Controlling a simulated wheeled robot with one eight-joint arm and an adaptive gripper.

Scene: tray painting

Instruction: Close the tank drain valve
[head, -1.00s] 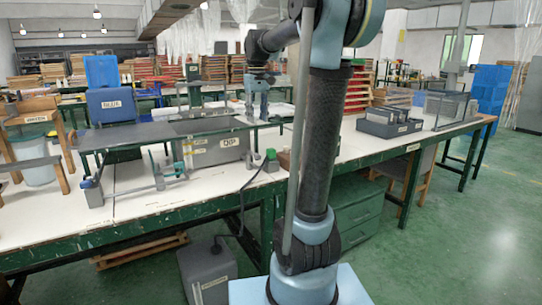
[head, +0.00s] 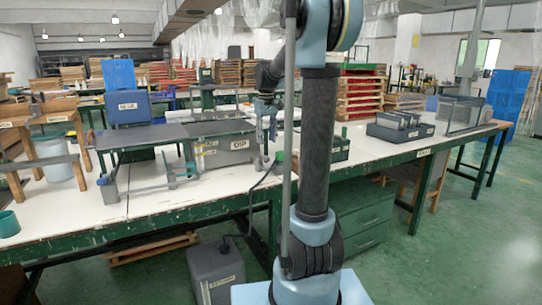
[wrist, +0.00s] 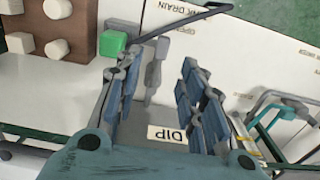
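The grey dip tank (head: 214,159) with its DIP label stands on the white bench; its label side also shows in the wrist view (wrist: 145,118). A green block-like part (wrist: 112,43) and a grey upright fitting (wrist: 154,70) are beside the tank, where a dark hose (wrist: 190,22) arrives. I cannot tell for sure which part is the valve handle.
A TANK DRAIN label (wrist: 185,12) is on the bench top. A brown rack with pale pegs (wrist: 62,28) is near the green part. A grey canister (head: 216,274) stands on the floor under the hose. A grey divided bin (head: 400,130) stands farther right.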

